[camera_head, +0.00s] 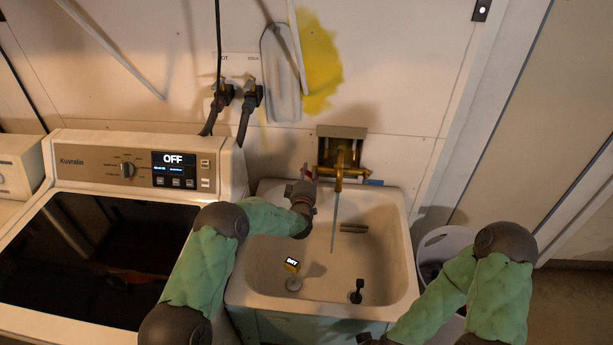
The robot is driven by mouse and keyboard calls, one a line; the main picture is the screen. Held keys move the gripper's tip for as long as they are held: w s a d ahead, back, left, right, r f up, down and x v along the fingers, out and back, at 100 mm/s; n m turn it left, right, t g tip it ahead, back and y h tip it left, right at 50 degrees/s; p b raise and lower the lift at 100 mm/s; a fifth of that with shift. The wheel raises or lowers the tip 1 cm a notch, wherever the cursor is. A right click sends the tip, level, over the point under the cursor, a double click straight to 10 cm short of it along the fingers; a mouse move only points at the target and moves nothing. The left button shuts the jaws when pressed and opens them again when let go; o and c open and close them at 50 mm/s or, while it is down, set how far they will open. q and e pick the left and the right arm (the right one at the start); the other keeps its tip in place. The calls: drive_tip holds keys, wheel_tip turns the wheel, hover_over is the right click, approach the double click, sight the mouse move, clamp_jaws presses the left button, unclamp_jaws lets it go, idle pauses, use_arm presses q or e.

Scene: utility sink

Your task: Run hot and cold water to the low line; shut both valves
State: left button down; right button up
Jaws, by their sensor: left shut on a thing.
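The brass faucet (340,165) is mounted on the wall over the white sink (393,225). A thin stream of water (335,222) falls from its spout into the basin. The red valve handle (307,171) is on the faucet's left and the blue one (374,182) on its right. My left gripper (304,190) is at the red handle and shut on it, hiding part of it. A small float-like marker reading "DRY" (292,264) stands in the basin. My right arm comes in at the lower right; its gripper is cut off by the bottom edge.
A washing machine (95,160) showing "OFF" stands left of the sink. A pale bucket (440,245) is on the floor at right, partly behind my right arm. A dark drain plug or fitting (356,291) is in the basin. Hoses and wall taps (250,97) are above.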

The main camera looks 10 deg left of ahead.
idle(0.3)
use_arm(q)
drive_tip(key=c, duration=0.9)
unclamp_jaws()
drive_tip(key=shift+s, duration=0.1)
drive_tip(key=s, duration=1.1)
drive_tip(key=shift+s, duration=0.4)
